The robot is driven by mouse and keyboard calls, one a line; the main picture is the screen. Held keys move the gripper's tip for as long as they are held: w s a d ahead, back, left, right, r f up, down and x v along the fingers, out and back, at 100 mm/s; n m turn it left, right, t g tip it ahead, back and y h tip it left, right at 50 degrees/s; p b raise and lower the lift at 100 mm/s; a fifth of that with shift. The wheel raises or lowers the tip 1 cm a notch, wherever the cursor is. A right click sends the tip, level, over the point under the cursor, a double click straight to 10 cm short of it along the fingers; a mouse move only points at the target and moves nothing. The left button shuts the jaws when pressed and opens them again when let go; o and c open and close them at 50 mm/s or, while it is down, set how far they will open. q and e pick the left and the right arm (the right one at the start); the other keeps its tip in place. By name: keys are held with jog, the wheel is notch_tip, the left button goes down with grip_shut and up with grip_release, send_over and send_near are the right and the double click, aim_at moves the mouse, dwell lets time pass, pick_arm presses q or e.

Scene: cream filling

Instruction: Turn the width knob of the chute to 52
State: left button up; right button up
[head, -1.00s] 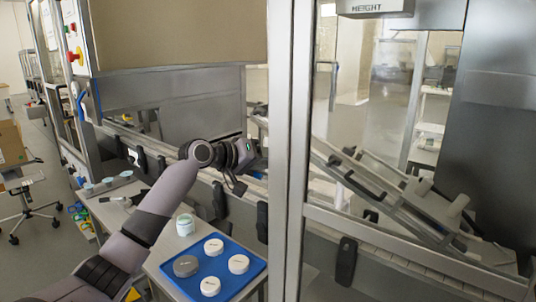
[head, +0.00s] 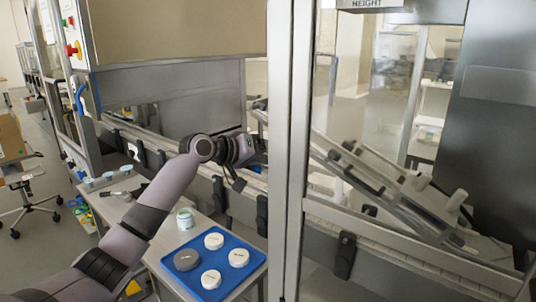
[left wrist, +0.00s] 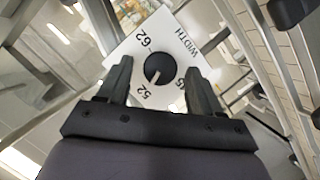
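The width knob (left wrist: 158,68) is a round black dial with a white pointer mark, on a white plate (left wrist: 178,28) marked WIDTH in the left wrist view. The plate reads 62 at the upper left and 52 at the lower left; another number at the right is partly covered by a finger. The pointer mark faces down and slightly left, towards the 52 side. My left gripper (left wrist: 158,70) is open, one finger on each side of the knob; I cannot tell whether they touch it. In the head view my left gripper (head: 252,155) reaches the machine by the metal post.
A metal post (head: 289,150) stands right of my left gripper. A blue tray (head: 222,242) with several round containers lies on the table below my arm, with a small jar (head: 185,220) behind it. A sloping chute assembly (head: 400,190) sits behind the glass.

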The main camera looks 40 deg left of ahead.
pick_arm(q)
jog(key=b+v, duration=0.1)
jog(key=v, duration=0.6)
jog(key=shift+s, duration=0.1)
dwell(0.6)
